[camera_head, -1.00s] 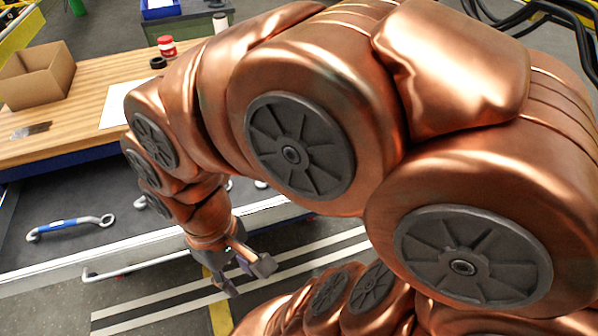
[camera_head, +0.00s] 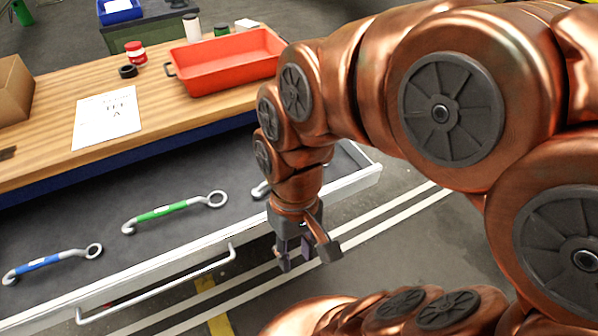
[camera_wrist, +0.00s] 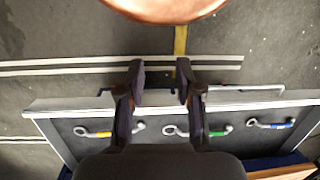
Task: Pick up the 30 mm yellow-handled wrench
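The yellow-handled wrench (camera_wrist: 103,133) lies in the open drawer, at the left in the wrist view, partly covered by my gripper's finger. In the head view only a metal end of a third wrench (camera_head: 262,190) shows beside my arm; its handle is hidden. A green-handled wrench (camera_head: 172,211) lies in the middle and a blue-handled wrench (camera_head: 52,262) at the left. Size marks cannot be read. My gripper (camera_head: 306,257) is open and empty, pointing down just outside the drawer's front edge. Its parted fingers show in the wrist view (camera_wrist: 161,80).
The drawer (camera_head: 100,225) has a pale front rim and a bar handle (camera_head: 160,285). Above it, the wooden worktop (camera_head: 150,115) holds a red tray (camera_head: 225,68), a paper sheet (camera_head: 107,116), a red-lidded jar (camera_head: 135,51) and a cardboard box (camera_head: 12,90). Striped floor lies in front.

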